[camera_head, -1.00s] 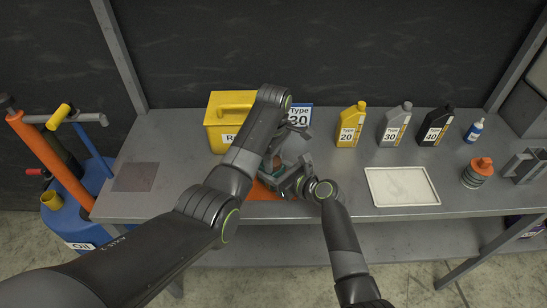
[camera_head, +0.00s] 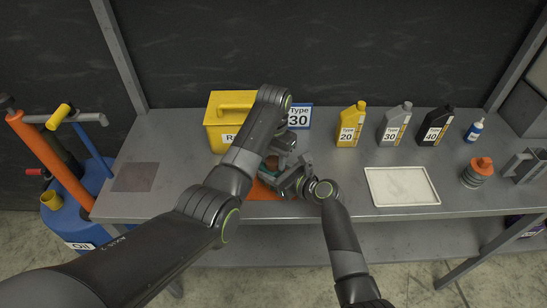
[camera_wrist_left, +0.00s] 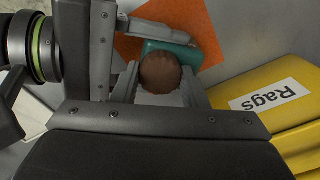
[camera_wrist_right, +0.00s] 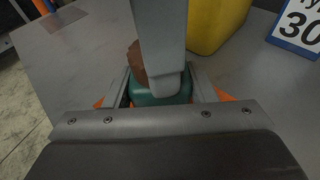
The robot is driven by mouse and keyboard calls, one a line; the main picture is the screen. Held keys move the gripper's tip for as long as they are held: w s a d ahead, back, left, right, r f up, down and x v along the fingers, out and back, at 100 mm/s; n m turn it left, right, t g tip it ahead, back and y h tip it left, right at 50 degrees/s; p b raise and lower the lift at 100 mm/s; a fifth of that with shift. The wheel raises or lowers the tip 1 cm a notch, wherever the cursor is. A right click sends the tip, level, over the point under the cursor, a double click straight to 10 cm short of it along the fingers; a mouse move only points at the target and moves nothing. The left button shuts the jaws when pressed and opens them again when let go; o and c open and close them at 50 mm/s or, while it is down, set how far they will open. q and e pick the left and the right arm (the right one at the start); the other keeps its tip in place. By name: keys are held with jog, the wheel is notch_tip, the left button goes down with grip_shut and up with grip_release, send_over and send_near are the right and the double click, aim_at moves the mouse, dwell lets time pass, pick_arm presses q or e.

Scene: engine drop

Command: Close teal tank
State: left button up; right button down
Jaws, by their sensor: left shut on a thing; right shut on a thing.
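The teal tank (camera_wrist_right: 160,97) stands over the orange mat (camera_head: 262,190); in the head view my arms mostly hide it. It also shows in the left wrist view (camera_wrist_left: 182,52). My right gripper (camera_wrist_right: 160,92) is shut on the tank's body, one finger on each side. A round brown cap (camera_wrist_left: 160,74) sits at the tank's top. My left gripper (camera_wrist_left: 158,82) is shut on this cap from above. In the right wrist view a left finger partly covers the cap. Whether the cap is fully seated cannot be told.
A yellow Rags box (camera_head: 218,133) stands close behind my grippers, with a Type 30 sign (camera_head: 300,117) beside it. Bottles (camera_head: 350,125), (camera_head: 393,125), (camera_head: 436,126) line the back. A white tray (camera_head: 402,187) lies at right.

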pick_arm(q)
jog(key=m, duration=0.5)
jog(key=shift+w, duration=0.1)
jog(key=m, duration=0.4)
jog(key=shift+m, duration=0.4)
jog(key=o, duration=1.2)
jog(key=shift+r, duration=0.1)
notch_tip(320, 180, up, 8)
jog(key=shift+f, duration=0.25)
pick_arm(e)
jog(key=c, duration=0.5)
grip_release()
